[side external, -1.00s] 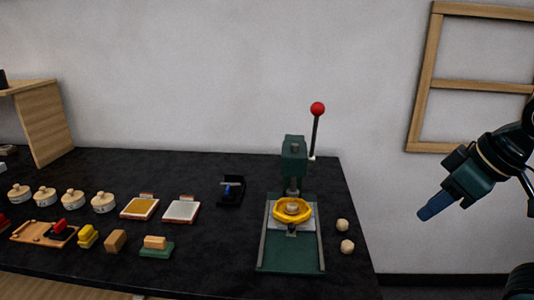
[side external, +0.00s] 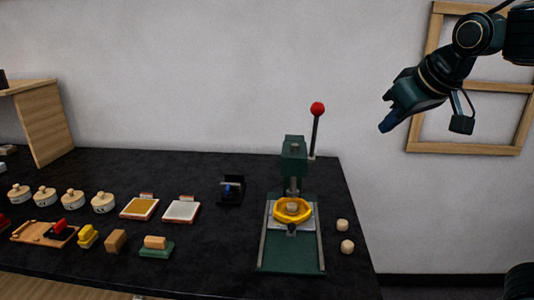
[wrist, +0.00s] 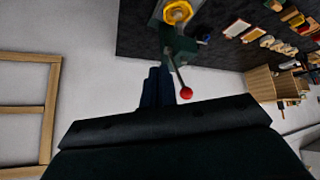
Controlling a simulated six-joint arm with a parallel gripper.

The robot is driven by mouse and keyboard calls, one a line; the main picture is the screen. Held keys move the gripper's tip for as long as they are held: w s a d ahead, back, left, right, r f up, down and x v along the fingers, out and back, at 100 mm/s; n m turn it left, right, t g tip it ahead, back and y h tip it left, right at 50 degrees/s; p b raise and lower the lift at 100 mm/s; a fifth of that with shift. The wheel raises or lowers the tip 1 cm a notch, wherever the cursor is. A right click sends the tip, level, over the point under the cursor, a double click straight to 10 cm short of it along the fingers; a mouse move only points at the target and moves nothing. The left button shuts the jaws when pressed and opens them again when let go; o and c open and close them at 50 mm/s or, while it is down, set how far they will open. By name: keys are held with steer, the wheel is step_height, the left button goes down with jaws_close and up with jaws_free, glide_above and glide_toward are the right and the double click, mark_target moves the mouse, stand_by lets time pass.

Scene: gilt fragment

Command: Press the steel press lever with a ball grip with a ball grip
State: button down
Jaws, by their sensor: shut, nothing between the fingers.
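The press lever (side external: 315,135) is a thin steel rod with a red ball grip (side external: 317,108) on top. It stands nearly upright at the right of the green press (side external: 293,160). A yellow ring-shaped holder (side external: 293,210) with a pale piece in it sits under the press head. My gripper (side external: 387,127) is shut and empty, in the air to the right of the ball and slightly lower in the picture, apart from it. In the wrist view the blue fingers (wrist: 158,85) are together, and the red ball (wrist: 186,92) shows just right of them.
Two pale round pieces (side external: 344,235) lie right of the press. A small black holder (side external: 231,190) stands to its left. Pads (side external: 181,209), lidded pots (side external: 103,202) and blocks (side external: 115,241) fill the table's left. A wooden frame (side external: 425,92) hangs on the wall behind my arm.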

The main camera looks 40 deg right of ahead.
steer(key=w+a+r+m+h, duration=0.1)
steer(key=w+r, duration=0.3)
steer(key=w, duration=0.4)
steer(key=w+a+r+m+h, duration=0.1)
steer(key=w+r+m+h, duration=0.2)
steer(key=w+r, duration=0.2)
steer(key=shift+w+a+r+m+t+h, duration=0.2)
steer(key=shift+w+a+m+t+h, duration=0.15)
steer(key=shift+w, duration=1.05)
steer(key=shift+w+d+f, duration=0.55)
steer(key=shift+f, duration=0.8)
steer(key=shift+w+d+f, duration=0.5)
steer(key=shift+d+f, duration=0.05)
steer(key=shift+f, duration=0.85)
steer(key=shift+w+d+f, duration=0.55)
steer(key=shift+f, duration=0.8)
steer(key=shift+s, duration=0.1)
